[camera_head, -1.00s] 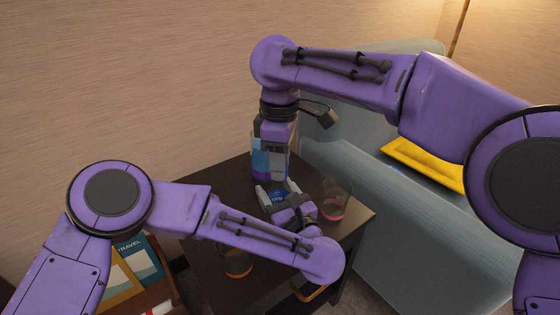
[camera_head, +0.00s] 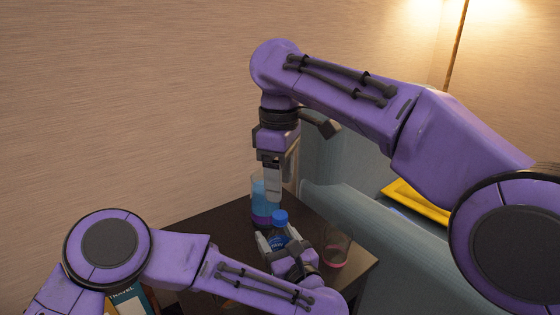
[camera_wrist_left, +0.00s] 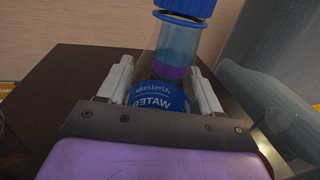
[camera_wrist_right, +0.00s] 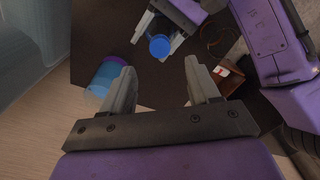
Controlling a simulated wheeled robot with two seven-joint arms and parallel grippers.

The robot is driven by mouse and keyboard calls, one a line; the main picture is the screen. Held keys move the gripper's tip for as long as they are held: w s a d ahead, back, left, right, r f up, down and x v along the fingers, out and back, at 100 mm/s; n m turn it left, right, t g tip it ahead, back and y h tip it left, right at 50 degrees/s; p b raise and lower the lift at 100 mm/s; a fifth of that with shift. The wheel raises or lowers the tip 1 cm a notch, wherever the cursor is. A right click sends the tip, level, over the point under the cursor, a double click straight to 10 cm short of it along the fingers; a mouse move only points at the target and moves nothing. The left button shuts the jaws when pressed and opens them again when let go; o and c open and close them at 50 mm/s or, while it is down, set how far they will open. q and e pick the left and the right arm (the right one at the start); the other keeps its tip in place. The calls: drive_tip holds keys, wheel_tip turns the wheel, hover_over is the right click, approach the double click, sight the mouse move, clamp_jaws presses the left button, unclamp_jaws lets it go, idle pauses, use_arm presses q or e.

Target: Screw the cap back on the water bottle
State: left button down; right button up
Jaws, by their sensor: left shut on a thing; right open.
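The water bottle (camera_head: 277,242) stands upright on the dark table, with a blue label and a blue cap (camera_head: 280,217) on its neck. I cannot tell how tightly the cap sits. My left gripper (camera_wrist_left: 157,82) is shut around the bottle's body, one finger on each side; in the left wrist view the cap (camera_wrist_left: 187,7) shows above the label (camera_wrist_left: 157,99). My right gripper (camera_head: 273,196) is open and empty, pointing down above the cap and apart from it. In the right wrist view the cap (camera_wrist_right: 159,46) shows beyond the spread fingers (camera_wrist_right: 160,85).
A clear cup with blue and purple contents (camera_head: 262,192) stands just behind the bottle. A glass with a reddish bottom (camera_head: 337,248) stands to its right near the edge of the table (camera_head: 205,220). A blue-grey sofa (camera_head: 345,205) borders the table's right side.

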wheel_tip(320, 180, up, 5)
drive_tip(key=shift+f, duration=0.1)
use_arm(q)
drive_tip(key=shift+c, duration=0.6)
unclamp_jaws()
drive_tip(key=p+v, duration=0.1)
drive_tip(key=v, duration=0.8)
drive_tip(key=shift+s+d+r+p, duration=0.1)
drive_tip(key=shift+s+d+p, duration=0.05)
drive_tip(key=shift+s+p, duration=0.15)
drive_tip(key=shift+s+d, duration=0.15)
drive_tip(key=shift+s, duration=0.25)
use_arm(e)
drive_tip(key=shift+r, duration=0.8)
